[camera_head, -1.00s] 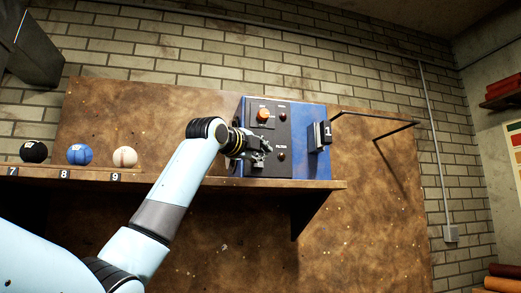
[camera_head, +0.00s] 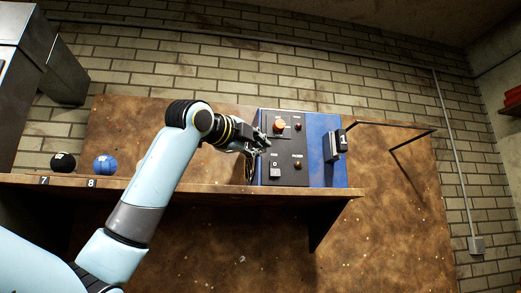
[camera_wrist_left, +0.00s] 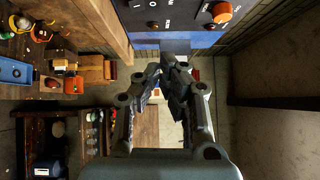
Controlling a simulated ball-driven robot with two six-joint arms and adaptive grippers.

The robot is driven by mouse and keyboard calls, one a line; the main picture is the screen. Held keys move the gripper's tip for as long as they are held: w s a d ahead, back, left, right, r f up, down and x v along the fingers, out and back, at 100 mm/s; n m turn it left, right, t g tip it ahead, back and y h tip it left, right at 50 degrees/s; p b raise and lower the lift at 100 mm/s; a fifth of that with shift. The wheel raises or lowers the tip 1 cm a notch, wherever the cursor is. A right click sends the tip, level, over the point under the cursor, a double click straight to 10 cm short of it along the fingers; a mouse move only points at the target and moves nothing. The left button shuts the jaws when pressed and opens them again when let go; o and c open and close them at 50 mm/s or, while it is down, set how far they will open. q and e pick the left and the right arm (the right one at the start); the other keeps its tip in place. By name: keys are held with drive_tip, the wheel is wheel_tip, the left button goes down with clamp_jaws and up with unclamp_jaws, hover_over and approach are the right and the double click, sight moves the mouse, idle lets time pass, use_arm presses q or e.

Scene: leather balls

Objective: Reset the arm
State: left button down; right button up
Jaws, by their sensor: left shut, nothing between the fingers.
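My left arm rises from the lower left in the head view. Its left gripper (camera_head: 262,142) is in front of the blue control box (camera_head: 318,125) on the shelf, by the left side of its dark panel. The box has an orange knob (camera_head: 279,126) and a white switch (camera_head: 275,172) below it. In the left wrist view the left gripper (camera_wrist_left: 166,72) is shut with nothing between its fingers. The dark panel and the orange knob (camera_wrist_left: 222,12) show at the top of that view. My right gripper is not in view.
The wooden shelf (camera_head: 215,188) runs below the box. A black ball (camera_head: 63,162) and a blue ball (camera_head: 105,165) sit on it at the left, by labels 7 and 8. A black wire bracket (camera_head: 395,126) juts out right of the box.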

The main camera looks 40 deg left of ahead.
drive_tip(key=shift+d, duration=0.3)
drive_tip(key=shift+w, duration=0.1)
